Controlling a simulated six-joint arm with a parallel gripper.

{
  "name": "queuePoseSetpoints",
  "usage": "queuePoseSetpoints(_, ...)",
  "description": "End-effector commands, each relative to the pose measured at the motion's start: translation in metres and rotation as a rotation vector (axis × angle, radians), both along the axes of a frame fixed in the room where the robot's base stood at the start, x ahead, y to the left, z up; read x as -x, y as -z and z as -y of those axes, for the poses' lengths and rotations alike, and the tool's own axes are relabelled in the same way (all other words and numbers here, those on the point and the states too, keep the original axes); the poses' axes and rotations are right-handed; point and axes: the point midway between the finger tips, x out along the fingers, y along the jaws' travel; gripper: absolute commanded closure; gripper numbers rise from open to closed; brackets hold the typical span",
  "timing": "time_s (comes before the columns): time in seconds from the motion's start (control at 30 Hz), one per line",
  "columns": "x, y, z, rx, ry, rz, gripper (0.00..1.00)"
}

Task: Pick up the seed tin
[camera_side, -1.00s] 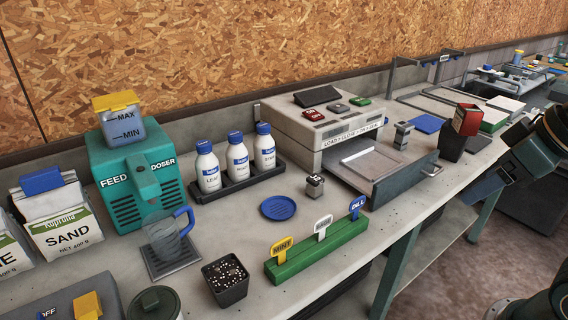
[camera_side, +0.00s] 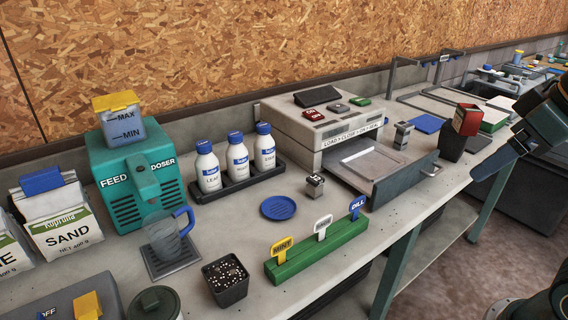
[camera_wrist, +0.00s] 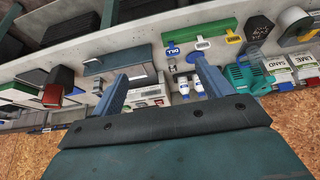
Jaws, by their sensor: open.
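No thing in view is readably labelled as the seed tin, so I cannot tell for certain which it is. A small grey metal container marked 12 (camera_side: 315,187) stands on the bench between the blue dish and the press. A round dark-lidded container (camera_side: 155,303) is cut off at the bottom edge in the side view. My gripper (camera_side: 488,166) is at the right of the side view, beyond the bench's front edge and apart from these containers. In the wrist view my gripper (camera_wrist: 158,68) has its fingers wide apart with nothing held between them.
The green label rack (camera_side: 318,249), soil pot (camera_side: 226,280), blue dish (camera_side: 278,208) and clear jug (camera_side: 168,239) stand near the front. The press (camera_side: 310,135) has its drawer out. A red-topped dark holder (camera_side: 452,142) stands nearest my gripper. Three white bottles (camera_side: 237,160) stand behind.

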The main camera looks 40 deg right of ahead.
Motion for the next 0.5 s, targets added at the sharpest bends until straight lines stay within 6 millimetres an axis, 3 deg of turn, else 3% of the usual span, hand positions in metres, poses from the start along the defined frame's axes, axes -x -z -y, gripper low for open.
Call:
queuePoseSetpoints(0.27, -0.028, -0.011, 0.009, 0.005, 0.032, 0.055, 0.22)
queuePoseSetpoints(0.5, -0.069, -0.016, 0.027, 0.016, 0.080, 0.142, 0.22)
